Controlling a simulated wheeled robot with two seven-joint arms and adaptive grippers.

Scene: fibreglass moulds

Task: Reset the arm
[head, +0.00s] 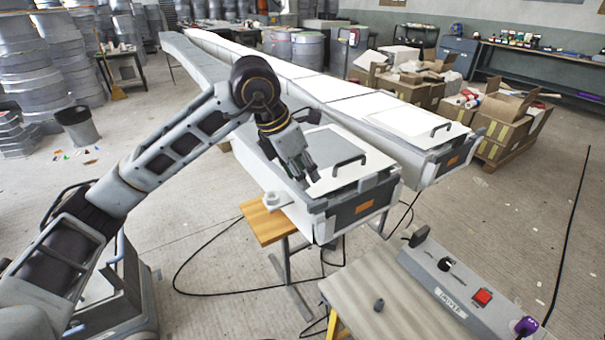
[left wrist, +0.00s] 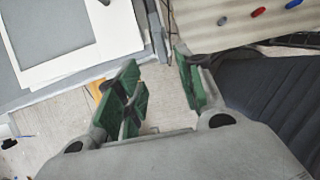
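My left arm reaches in from the left in the head view, bent at a raised elbow. Its left gripper (head: 304,170) points down, above or beside the near end of a long white mould (head: 330,215); the exact gap is hard to tell. In the left wrist view the gripper (left wrist: 162,88) has its green finger pads apart, with only floor and furniture showing between them. It holds nothing. A white frame-like panel (left wrist: 110,40) of the mould lies to the left in that view. My right gripper is in neither view.
A control box with a red button (head: 482,297) stands on a table at the lower right. A small wooden shelf (head: 265,222) is beside the mould. Cardboard boxes (head: 510,120) stand at the right, a bin (head: 78,127) at the left. Black cables cross the floor.

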